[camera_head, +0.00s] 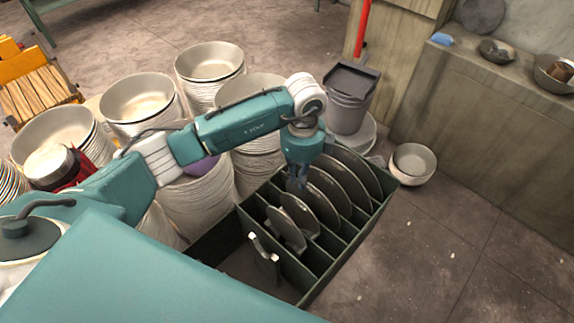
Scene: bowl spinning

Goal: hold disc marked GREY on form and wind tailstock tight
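My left gripper (296,183) points down over a dark green slotted crate (348,250), at the upper edges of the discs. Its fingers are small and dark here, and I cannot tell whether they are open, shut or touching a disc. Several grey discs stand on edge in the crate's slots, small ones (287,232) toward the front and larger ones (352,180) toward the back right. No GREY mark is readable on any disc. The form and the tailstock are not recognisable in this view. My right gripper is not in view.
Tall stacks of pale bowls (208,62) crowd the floor left of and behind the crate. A grey bucket (348,112) stands behind it. Small bowls (413,160) sit at its right, before a stone bench (480,105). The floor at the lower right is mostly clear.

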